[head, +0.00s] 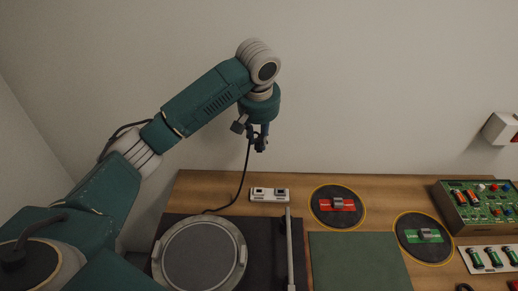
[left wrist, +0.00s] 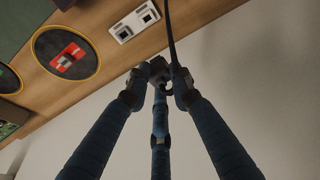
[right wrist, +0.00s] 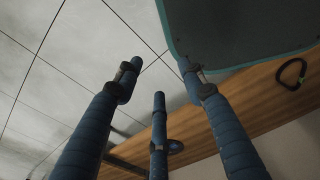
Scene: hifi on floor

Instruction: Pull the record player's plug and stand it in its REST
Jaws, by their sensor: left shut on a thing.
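My left gripper (head: 257,141) hangs in the air in front of the wall, above the bench's back edge. It is shut on the dark plug (left wrist: 159,70), small and partly hidden by the fingers. A black cable (head: 243,175) runs from it down to the record player (head: 200,256), which has a grey round platter and a straight tonearm (head: 290,250). A white plate with two dark square openings (head: 269,194) lies behind the player; it also shows in the left wrist view (left wrist: 134,21). I cannot tell which part is the REST. My right gripper (right wrist: 158,82) is open and empty.
Right of the player are a green mat (head: 358,262), round black pads with a red block (head: 337,204) and a green block (head: 424,236), and a circuit board box (head: 480,206). A white box (head: 500,128) is on the wall. A black ring (right wrist: 292,74) lies on wood.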

